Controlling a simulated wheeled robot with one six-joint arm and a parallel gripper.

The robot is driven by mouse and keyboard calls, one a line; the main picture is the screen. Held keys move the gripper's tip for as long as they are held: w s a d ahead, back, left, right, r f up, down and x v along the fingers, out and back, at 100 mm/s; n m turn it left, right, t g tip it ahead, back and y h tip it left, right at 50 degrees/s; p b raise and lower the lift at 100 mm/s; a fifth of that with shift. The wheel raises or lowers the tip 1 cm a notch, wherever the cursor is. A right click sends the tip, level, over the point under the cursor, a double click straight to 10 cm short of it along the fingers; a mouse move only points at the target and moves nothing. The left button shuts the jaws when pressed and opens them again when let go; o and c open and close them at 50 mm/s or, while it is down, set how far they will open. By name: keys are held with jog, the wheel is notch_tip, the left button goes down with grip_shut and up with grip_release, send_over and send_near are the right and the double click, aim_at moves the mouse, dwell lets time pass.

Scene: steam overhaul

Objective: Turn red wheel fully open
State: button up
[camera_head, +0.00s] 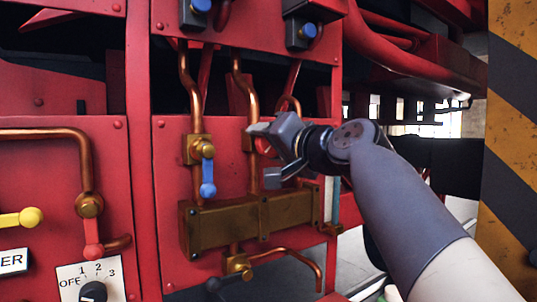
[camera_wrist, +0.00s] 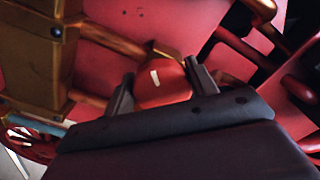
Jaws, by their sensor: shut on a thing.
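The red wheel (camera_wrist: 162,84) shows in the wrist view as a rounded red knob with a short white mark on its face. My gripper (camera_wrist: 161,86) has one finger on each side of it and is shut on it. In the head view, my gripper (camera_head: 265,154) reaches in from the right to the copper pipes on the red panel. Only a small red part of the wheel (camera_head: 263,146) shows there, between the fingers; the rest is hidden. How far the wheel is turned cannot be told.
A blue lever valve (camera_head: 207,172) hangs just left of my gripper. A brass block (camera_head: 225,224) lies below it. A red lever (camera_head: 92,234), a yellow lever (camera_head: 22,217) and a dial (camera_head: 93,292) are at lower left. A striped post (camera_head: 512,110) stands at right.

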jog(key=shift+f+n+b, duration=0.15)
jog(key=shift+n+b, duration=0.6)
jog(key=shift+n, duration=0.75)
jog(key=shift+d, duration=0.1)
jog(key=o, duration=1)
jog(key=b+v, duration=0.1)
jog(key=v, duration=0.9)
jog(key=shift+s+d, duration=0.25)
jog(key=shift+s, duration=0.05)
jog(key=shift+w, duration=0.1)
